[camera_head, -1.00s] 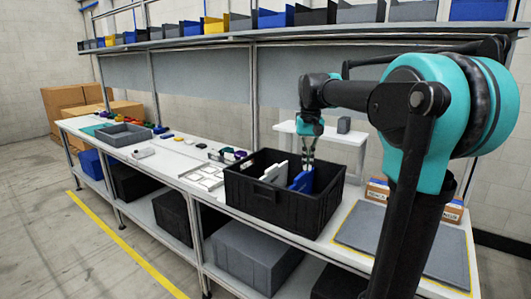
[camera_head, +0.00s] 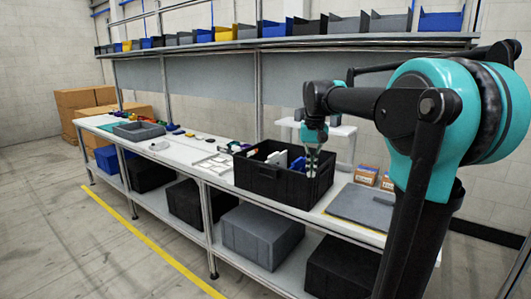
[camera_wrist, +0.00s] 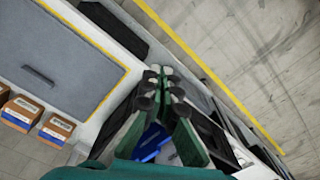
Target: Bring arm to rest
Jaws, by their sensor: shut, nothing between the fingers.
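A blue part (camera_head: 298,163) and a white part (camera_head: 277,158) stand in the crate. The blue part (camera_wrist: 151,142) also shows beyond the fingers in the wrist view. The fingers hide some of the crate.
A grey mat (camera_head: 361,206) with a yellow edge lies right of the crate, with small cardboard boxes (camera_head: 366,175) behind it. A grey tray (camera_head: 139,131) sits at the far left of the bench. A shelf with bins (camera_head: 290,40) runs above. The floor in front is clear.

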